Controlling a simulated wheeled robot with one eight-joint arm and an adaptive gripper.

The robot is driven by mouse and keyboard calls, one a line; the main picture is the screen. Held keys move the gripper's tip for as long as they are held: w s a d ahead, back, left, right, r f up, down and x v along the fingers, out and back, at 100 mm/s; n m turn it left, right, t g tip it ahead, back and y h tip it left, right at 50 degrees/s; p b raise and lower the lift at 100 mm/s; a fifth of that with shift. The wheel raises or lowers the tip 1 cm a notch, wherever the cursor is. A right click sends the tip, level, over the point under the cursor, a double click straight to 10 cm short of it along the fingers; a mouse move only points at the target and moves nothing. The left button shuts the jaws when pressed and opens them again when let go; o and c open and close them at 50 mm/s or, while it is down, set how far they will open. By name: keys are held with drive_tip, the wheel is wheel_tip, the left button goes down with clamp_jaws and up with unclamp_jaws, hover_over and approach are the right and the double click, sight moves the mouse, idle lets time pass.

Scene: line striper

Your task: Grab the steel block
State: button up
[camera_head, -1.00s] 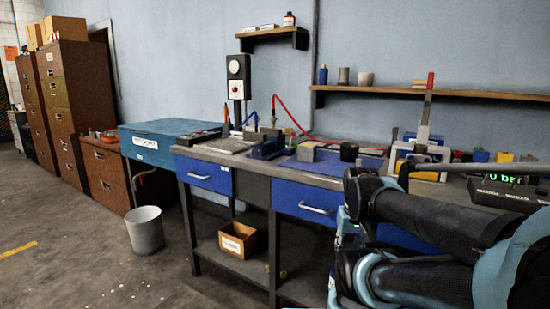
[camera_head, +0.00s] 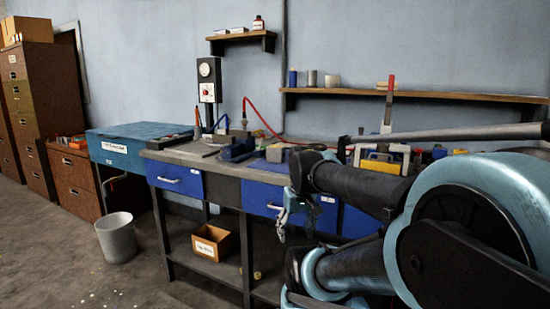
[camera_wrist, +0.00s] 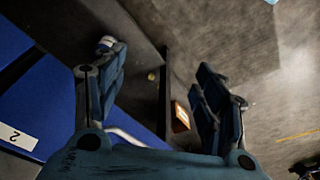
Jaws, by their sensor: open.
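A small grey block (camera_head: 276,153) sits on the blue mat on the workbench in the head view; it looks like the steel block, but it is small and I cannot be sure. Another greyish piece (camera_head: 240,134) stands farther back, near the blue vise-like tool (camera_head: 238,150). My gripper (camera_head: 283,222) hangs in front of the bench's blue drawers, below the bench top and apart from the block. In the wrist view my gripper (camera_wrist: 157,70) has its fingers spread with nothing between them. No block shows in that view.
The workbench (camera_head: 190,155) has blue drawers (camera_head: 176,179) and a lower shelf with a cardboard box (camera_head: 211,243), which also shows in the wrist view (camera_wrist: 181,115). A bin (camera_head: 116,238) stands on the floor at left. A yellow-and-grey device (camera_head: 378,163) is behind my arm.

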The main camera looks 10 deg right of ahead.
drive_tip(key=w+d+r+n+y, duration=0.15)
drive_tip(key=w+r+n, duration=0.35)
drive_tip(key=w+r, duration=1.3)
drive_tip(key=w+d+r+n+y, duration=0.1)
drive_tip(key=w+d+r+n, duration=0.3)
drive_tip(key=w, duration=0.6)
drive_tip(key=w+d+r+n+y, duration=0.1)
drive_tip(key=w+r, duration=0.6)
drive_tip(key=w, duration=0.2)
approach(276, 153)
drive_tip(key=w+f, duration=0.1)
drive_tip(key=f, duration=0.1)
drive_tip(key=w+f, duration=0.2)
drive_tip(key=f, duration=0.1)
drive_tip(key=shift+w+a+f, duration=0.3)
drive_tip(key=shift+a+x, duration=0.1)
drive_tip(key=shift+x, duration=1.25)
drive_tip(key=shift+a+x, duration=0.15)
drive_tip(key=shift+x, duration=1.15)
drive_tip(key=shift+r, duration=0.1)
clamp_jaws()
drive_tip(key=shift+r, duration=0.1)
